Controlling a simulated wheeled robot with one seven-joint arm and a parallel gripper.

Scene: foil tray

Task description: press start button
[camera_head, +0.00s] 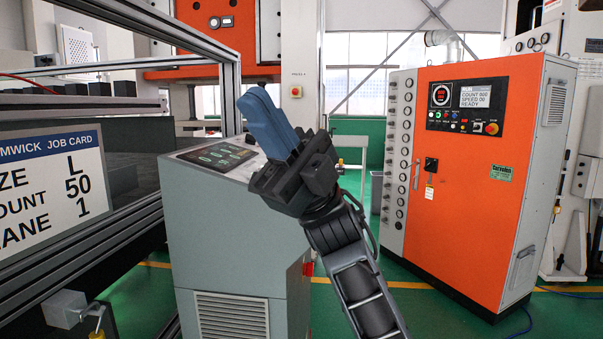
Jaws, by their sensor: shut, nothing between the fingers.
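My gripper (257,98) is in the middle of the view, its blue fingers shut together and empty, pointing up and left. It shows in front of the grey console (225,235), whose sloped top carries a dark control panel (216,156) with green markings. My fingers hide part of that console's right side; I cannot tell the gap between them. An orange cabinet (465,200) at right has a black panel with small coloured buttons, a red button (491,128) and a display (482,96) reading "COUNT 000, SPEED 00, READY". Button labels are too small to read, so I cannot tell which is start.
A metal-framed machine (110,215) fills the left, with a job card (52,182) showing L, 50 and 1. Green floor (425,305) is clear between the console and the orange cabinet. A cable (522,322) lies at lower right.

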